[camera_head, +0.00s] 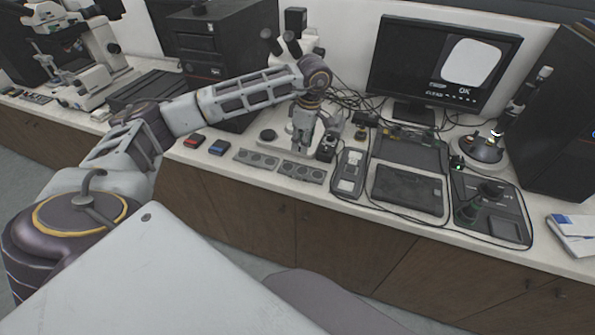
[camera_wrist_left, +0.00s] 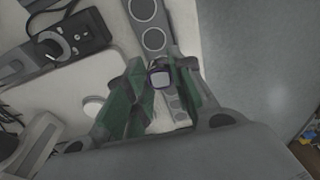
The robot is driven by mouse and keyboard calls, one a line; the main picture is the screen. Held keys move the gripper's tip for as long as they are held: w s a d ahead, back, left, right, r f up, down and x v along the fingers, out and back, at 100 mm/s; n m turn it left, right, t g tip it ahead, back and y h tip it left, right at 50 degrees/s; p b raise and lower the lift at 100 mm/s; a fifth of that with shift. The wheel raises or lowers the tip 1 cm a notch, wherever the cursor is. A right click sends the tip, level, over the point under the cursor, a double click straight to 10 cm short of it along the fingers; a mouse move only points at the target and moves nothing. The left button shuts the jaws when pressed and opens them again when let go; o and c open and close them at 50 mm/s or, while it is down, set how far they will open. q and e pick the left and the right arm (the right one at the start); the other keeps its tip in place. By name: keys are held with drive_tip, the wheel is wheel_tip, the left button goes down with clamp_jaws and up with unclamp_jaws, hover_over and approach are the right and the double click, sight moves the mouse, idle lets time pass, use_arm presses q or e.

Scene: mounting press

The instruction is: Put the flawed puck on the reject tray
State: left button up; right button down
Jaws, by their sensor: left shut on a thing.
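My left gripper (camera_head: 302,146) points down over the bench, just behind two grey racks with round recesses, one on the left (camera_head: 256,158) and one on the right (camera_head: 302,171). In the left wrist view, its green-padded fingers (camera_wrist_left: 160,82) are closed on a small pale piece with a purple rim (camera_wrist_left: 160,79), seemingly the puck. No flaw can be made out on it. A rack (camera_wrist_left: 152,38) lies beyond and below the fingertips. A small red tray (camera_head: 194,141) and a small blue tray (camera_head: 219,147) lie left of the racks. My right gripper is not in view.
A black round piece (camera_head: 268,135) lies behind the racks. A grey device (camera_head: 348,173) and a dark flat box (camera_head: 408,189) stand to the right. The monitor (camera_head: 443,62) shows a white shape and "OK". Cables run behind the gripper. A clear strip lies between the trays and left rack.

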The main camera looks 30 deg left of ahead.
use_arm(q)
drive_tip(key=shift+w+n, duration=0.1)
drive_tip(key=shift+n, duration=0.2)
drive_tip(key=shift+w+d, duration=0.1)
drive_tip(key=shift+w, duration=0.1)
drive_tip(key=shift+n, duration=0.4)
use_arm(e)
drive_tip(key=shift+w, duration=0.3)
